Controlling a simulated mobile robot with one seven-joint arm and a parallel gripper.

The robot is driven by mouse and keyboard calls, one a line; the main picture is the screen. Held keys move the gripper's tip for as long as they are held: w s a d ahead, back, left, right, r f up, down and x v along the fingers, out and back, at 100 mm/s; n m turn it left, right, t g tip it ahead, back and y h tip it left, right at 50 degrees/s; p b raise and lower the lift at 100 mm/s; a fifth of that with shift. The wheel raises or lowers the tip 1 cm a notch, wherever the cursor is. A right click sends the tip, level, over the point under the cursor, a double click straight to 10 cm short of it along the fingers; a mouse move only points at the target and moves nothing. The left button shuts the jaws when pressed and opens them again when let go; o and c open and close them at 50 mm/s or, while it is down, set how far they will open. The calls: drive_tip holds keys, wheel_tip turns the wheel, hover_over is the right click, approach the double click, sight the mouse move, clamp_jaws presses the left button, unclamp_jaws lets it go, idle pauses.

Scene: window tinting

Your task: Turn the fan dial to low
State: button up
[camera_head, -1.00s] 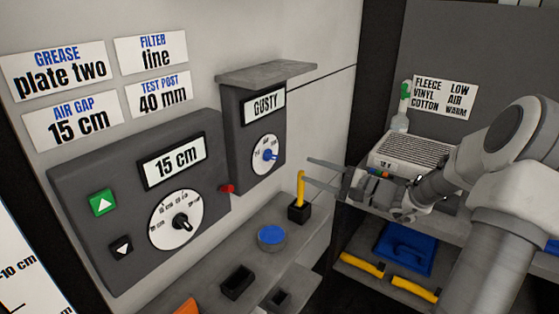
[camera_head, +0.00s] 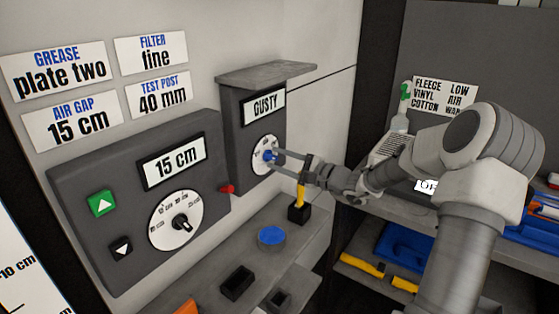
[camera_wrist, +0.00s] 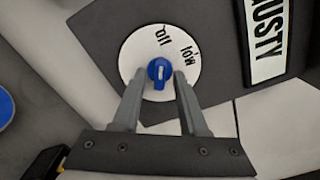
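The fan dial (camera_head: 258,158) is a white disc with a blue knob (camera_head: 269,155), on the dark box under the grey ledge. In the wrist view, the blue knob (camera_wrist: 160,72) has a white mark and sits at the disc's centre. The word "low" and another short word show upside down on the disc (camera_wrist: 188,55). My gripper (camera_head: 277,161) is in front of the dial. In the wrist view, my gripper (camera_wrist: 159,80) is open, with one finger on each side of the knob and small gaps visible. Whether the fingertips reach the disc cannot be told.
A "GUSTY" display (camera_head: 264,107) is above the dial. A red button (camera_head: 227,189) is on the left panel's edge. A yellow-handled tool (camera_head: 300,195) stands in a black holder just below my gripper. A blue round pad (camera_head: 271,236) lies on the shelf.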

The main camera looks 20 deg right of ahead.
clamp_jaws()
drive_tip(key=shift+m+p, duration=0.3)
drive_tip(key=m+p, duration=0.4)
drive_tip(key=m, duration=0.1)
drive_tip(key=shift+r, duration=0.2)
drive_tip(key=m+p, duration=0.3)
drive_tip(key=shift+m, duration=0.4)
drive_tip(key=shift+f+m+p, duration=0.2)
drive_tip(key=shift+m+p, duration=0.85)
drive_tip(key=shift+m, duration=0.15)
drive_tip(key=shift+o, duration=0.8)
unclamp_jaws()
